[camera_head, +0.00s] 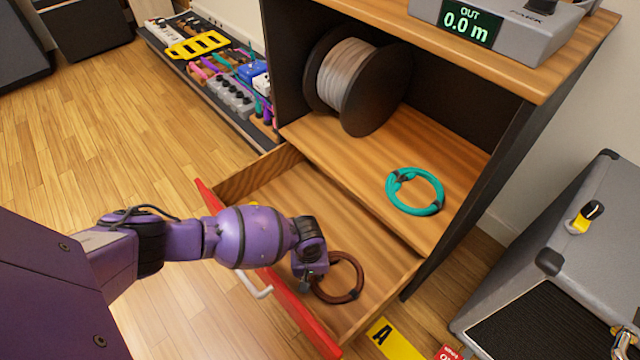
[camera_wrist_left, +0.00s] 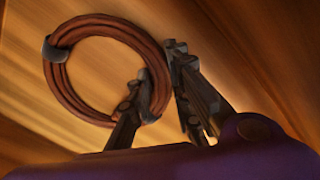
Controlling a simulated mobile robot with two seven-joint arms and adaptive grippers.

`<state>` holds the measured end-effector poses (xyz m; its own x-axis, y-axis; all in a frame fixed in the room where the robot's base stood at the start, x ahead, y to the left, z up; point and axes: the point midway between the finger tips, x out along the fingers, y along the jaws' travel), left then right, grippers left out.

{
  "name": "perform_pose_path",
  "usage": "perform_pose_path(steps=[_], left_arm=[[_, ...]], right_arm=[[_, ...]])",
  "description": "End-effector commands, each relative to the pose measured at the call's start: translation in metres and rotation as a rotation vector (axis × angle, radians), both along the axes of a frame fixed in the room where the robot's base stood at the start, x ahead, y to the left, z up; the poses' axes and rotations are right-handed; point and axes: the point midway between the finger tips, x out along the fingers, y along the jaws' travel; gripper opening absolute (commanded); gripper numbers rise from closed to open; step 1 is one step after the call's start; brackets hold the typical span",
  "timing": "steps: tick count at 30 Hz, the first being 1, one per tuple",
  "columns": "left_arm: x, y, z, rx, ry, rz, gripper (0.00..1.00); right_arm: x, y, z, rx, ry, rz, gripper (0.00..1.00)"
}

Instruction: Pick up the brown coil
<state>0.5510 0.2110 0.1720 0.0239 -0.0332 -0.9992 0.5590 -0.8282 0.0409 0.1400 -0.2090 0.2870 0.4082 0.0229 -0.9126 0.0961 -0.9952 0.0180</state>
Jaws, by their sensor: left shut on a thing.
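The brown coil (camera_head: 357,287) is a ring of brown cable with dark ties, in the open drawer (camera_head: 310,205) near its front right. My left gripper (camera_head: 309,281) reaches down over the drawer front to the coil's left side. In the left wrist view the brown coil (camera_wrist_left: 62,88) fills the upper left. My left gripper (camera_wrist_left: 161,95) has one finger inside the ring and one outside, shut on the coil's side. I cannot tell whether the coil touches the drawer floor. My right gripper is not in view.
A teal coil (camera_head: 414,208) lies on the shelf (camera_head: 330,140) behind the drawer, near a cable reel (camera_head: 350,85). The red drawer front (camera_head: 290,310) with its white handle (camera_head: 255,285) lies below my left arm. A grey amp (camera_head: 560,260) stands at the right.

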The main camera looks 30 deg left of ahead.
Motion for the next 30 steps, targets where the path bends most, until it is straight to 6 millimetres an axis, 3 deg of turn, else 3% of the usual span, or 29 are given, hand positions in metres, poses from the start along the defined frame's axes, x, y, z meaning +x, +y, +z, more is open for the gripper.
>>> perform_pose_path(steps=[5, 12, 18, 30], left_arm=[[0.002, -0.001, 0.012, -0.001, -0.004, 0.0, 0.0], [0.002, 0.0, 0.062, -0.001, -0.007, 0.0, 0.0], [0.0, 0.0, 0.092, -0.001, -0.002, 0.001, 0.0], [-0.001, 0.0, 0.1, -0.001, 0.001, 0.0, 0.0]], right_arm=[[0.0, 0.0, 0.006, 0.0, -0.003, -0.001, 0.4], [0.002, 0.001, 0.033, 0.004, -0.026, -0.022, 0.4], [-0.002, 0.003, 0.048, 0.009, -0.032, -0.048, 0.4], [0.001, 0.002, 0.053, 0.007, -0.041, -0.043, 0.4]])
